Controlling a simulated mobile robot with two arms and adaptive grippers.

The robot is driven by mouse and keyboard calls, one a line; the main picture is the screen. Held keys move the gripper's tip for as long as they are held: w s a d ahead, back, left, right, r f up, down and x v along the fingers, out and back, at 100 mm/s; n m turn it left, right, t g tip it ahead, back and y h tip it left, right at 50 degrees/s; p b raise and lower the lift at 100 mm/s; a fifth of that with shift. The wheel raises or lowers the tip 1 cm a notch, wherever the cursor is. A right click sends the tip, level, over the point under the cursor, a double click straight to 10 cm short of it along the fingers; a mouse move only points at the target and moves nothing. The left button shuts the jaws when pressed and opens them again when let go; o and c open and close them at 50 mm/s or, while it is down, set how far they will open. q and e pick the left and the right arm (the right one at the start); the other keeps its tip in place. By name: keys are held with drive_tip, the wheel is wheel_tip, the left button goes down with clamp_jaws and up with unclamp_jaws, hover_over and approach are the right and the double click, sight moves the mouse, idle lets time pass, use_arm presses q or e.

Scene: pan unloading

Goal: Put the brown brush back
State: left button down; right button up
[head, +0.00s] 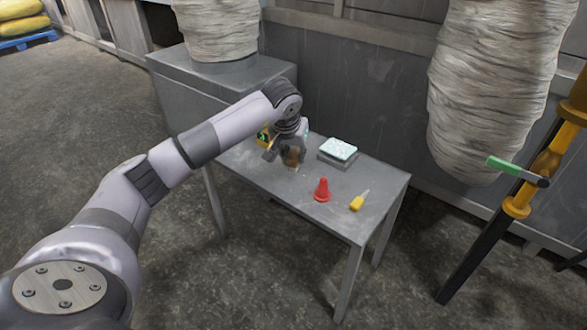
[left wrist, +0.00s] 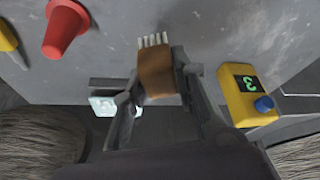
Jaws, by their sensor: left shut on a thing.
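The brown brush (left wrist: 157,72) is between the fingers of my left gripper (left wrist: 157,88), with its pale bristles pointing away from the palm. In the head view the brush (head: 292,158) shows just below the left gripper (head: 286,152), over the grey table. The left gripper is shut on it. I cannot tell whether the bristles touch the table top. My right gripper is not in view.
On the table (head: 265,185) are a red cone (head: 322,190), a yellow-handled tool (head: 358,201), a grey box with a pale top (head: 339,150) and a yellow device with a green display (left wrist: 245,95). The table's front left is clear.

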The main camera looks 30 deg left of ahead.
sight(294, 166)
use_arm(q)
wheel_tip(294, 166, down, 4)
drive_tip(key=shift+f+b, duration=0.1)
drive_tip(key=shift+b, duration=0.55)
drive_tip(key=c, duration=1.3)
unclamp_jaws()
